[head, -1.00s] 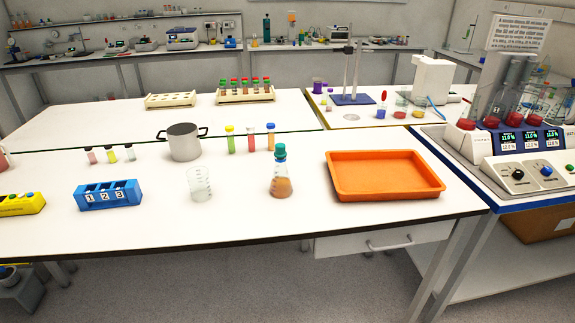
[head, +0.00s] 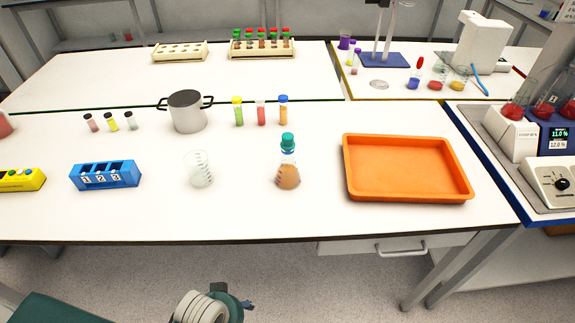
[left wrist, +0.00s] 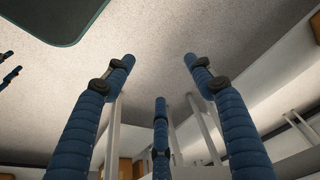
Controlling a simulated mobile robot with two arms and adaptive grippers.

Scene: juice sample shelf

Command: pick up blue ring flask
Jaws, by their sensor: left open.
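The flask (head: 288,176) stands upright on the white bench in the head view. It has orange liquid in its lower part, a blue ring at the neck and a teal cap. My left gripper (left wrist: 160,75) shows in the left wrist view with its blue fingers spread open and nothing between them. It points across the floor and bench legs, and the flask is not in that view. Part of my arm shows at the bottom of the head view, in front of and below the bench edge. My right gripper is not seen.
A clear beaker (head: 200,169) stands left of the flask and an orange tray (head: 408,197) lies to its right. Several capped tubes, including a blue-capped one (head: 283,110), stand behind it, near a metal pot (head: 187,112). The bench in front of the flask is clear.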

